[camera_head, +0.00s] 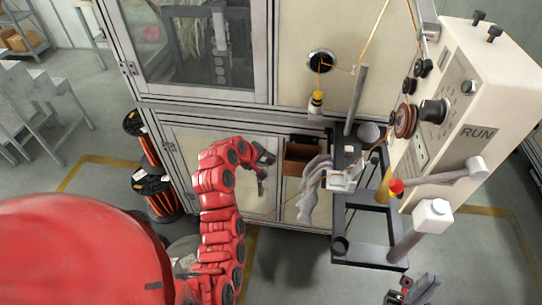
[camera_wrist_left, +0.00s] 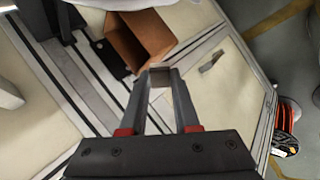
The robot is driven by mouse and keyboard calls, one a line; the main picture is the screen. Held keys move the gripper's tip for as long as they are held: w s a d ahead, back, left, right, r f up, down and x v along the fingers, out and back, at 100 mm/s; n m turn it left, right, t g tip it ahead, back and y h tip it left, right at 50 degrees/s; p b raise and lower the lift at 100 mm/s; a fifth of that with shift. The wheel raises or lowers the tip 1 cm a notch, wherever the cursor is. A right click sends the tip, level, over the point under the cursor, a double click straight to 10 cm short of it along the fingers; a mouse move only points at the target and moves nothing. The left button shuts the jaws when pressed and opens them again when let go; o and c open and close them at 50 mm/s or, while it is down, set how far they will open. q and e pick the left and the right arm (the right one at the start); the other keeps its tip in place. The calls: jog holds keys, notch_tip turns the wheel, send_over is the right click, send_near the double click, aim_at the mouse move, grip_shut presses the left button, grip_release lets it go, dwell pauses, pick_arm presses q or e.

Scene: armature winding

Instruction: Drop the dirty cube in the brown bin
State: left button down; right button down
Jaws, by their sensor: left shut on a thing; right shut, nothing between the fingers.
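The brown bin (camera_head: 300,152) is an open box standing by the lower front of the cabinet in the head view. In the left wrist view the brown bin (camera_wrist_left: 145,40) lies just past my fingertips, its opening partly in sight. My left gripper (camera_head: 264,172) is just left of the bin in the head view. In the left wrist view my left gripper (camera_wrist_left: 160,76) is shut on the small greyish cube (camera_wrist_left: 160,78) at its fingertips. The cube is hard to make out in the head view. My right gripper (camera_head: 408,290) is shut and empty at the bottom right, far from the bin.
A grey-white cloth-like thing (camera_head: 312,188) hangs right of the bin. A black metal stand (camera_head: 370,255) and a white winding machine (camera_head: 470,95) marked RUN stand to the right. Wire spools (camera_head: 158,190) stand left of the cabinet (camera_head: 240,165).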

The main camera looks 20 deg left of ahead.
pick_arm(q)
jog(key=shift+w+d, duration=0.25)
jog(key=shift+w, duration=0.2)
jog(key=w+d+f, duration=0.1)
jog(key=w+d, duration=0.4)
jog(key=w, duration=0.5)
jog(key=shift+d, duration=0.25)
jog(key=shift+f, duration=0.1)
jog(key=c, duration=0.6)
grip_release()
jog(key=shift+o, duration=0.2)
jog(key=p+v, duration=0.2)
jog(key=v, duration=1.5)
jog(key=shift+p, duration=0.35)
